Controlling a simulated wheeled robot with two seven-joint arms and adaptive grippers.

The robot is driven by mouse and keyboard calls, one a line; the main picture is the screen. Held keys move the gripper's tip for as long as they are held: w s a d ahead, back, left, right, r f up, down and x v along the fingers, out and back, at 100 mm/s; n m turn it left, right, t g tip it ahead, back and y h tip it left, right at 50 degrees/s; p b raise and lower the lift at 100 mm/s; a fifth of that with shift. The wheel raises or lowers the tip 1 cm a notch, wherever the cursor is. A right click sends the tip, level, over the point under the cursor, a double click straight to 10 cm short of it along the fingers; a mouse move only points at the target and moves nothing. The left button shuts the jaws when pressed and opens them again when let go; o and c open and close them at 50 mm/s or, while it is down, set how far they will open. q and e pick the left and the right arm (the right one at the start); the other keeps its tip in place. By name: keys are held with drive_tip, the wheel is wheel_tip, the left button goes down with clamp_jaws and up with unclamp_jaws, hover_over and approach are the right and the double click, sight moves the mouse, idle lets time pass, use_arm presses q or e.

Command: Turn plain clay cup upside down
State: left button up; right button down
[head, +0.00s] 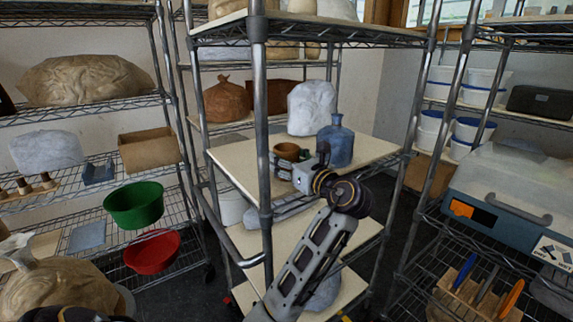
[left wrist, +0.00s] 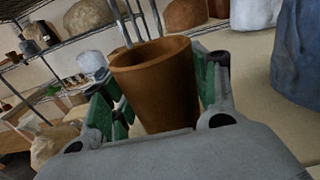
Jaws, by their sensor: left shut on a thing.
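The plain clay cup (head: 287,150) is brown-orange and shows above the cream shelf board in the head view. In the left wrist view the cup (left wrist: 160,82) stands between the green finger pads, its wide open rim up and its narrower end down. My left gripper (head: 284,167) is shut on the cup's sides; its fingers also show in the left wrist view (left wrist: 160,90). The cup's bottom is hidden behind the gripper body, so I cannot tell whether it touches the board. My right gripper is not in view.
A blue bottle (head: 336,143) stands close to the right of the cup, with a pale wrapped lump (head: 311,108) behind it. A metal rack post (head: 260,120) rises at the left. The cream board (head: 372,150) is bare at the right.

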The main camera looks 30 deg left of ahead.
use_arm(q)
drive_tip(key=shift+r, duration=0.1)
